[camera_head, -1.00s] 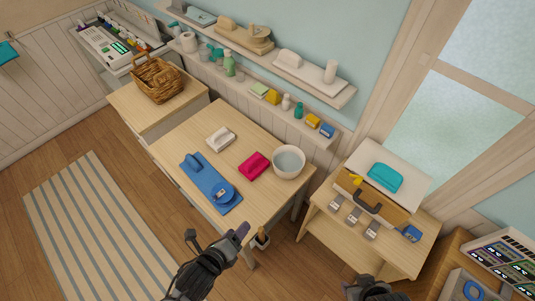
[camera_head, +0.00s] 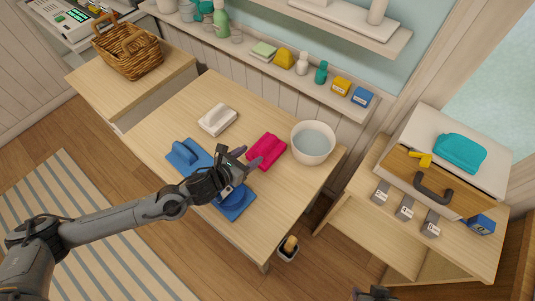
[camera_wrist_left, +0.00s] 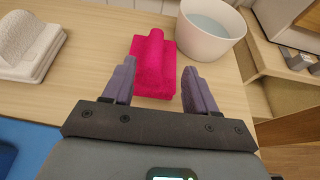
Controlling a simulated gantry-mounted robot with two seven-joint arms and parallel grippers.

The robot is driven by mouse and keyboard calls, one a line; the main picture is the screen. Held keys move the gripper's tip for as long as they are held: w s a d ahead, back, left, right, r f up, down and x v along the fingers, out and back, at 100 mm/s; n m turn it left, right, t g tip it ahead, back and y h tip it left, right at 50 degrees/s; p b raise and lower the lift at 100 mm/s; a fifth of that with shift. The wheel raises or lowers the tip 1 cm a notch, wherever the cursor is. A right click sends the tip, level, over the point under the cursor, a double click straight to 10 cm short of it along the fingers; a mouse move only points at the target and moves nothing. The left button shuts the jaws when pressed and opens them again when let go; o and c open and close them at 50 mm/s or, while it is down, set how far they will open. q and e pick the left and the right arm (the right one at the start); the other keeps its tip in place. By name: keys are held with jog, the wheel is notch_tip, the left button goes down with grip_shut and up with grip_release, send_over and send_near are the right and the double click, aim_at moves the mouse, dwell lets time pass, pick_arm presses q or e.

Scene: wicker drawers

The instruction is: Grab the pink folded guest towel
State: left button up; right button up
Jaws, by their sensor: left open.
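The pink folded towel (camera_head: 266,151) lies on the wooden table, just left of the white bowl. In the left wrist view the towel (camera_wrist_left: 154,64) lies straight ahead, between and beyond the fingertips. My left gripper (camera_head: 247,160) is open and empty at the towel's near left side, with its fingers pointing toward it; in the left wrist view the fingers (camera_wrist_left: 158,80) stand apart on either side of the towel's near part. I cannot tell whether they touch it. A small part of my right gripper (camera_head: 375,293) shows at the bottom edge, too cut off to read.
A white bowl of water (camera_head: 313,143) stands close right of the towel. A white folded item (camera_head: 217,120) lies to the left, and a blue mat (camera_head: 186,155) lies under my left arm. A side cabinet with a drawer (camera_head: 425,196) stands at right.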

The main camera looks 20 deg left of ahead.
aim_at(264, 144)
pick_arm(q)
jog(key=x, duration=0.5)
jog(key=shift+w+a+r, duration=0.1)
jog(key=shift+w+r, duration=0.05)
jog(key=shift+w, duration=0.05)
jog(key=shift+w+f+b, duration=0.3)
jog(key=shift+w+f, duration=0.15)
jog(key=shift+w, duration=0.2)
jog(key=shift+b+x, duration=0.3)
jog(key=shift+x, duration=1.7)
grip_shut()
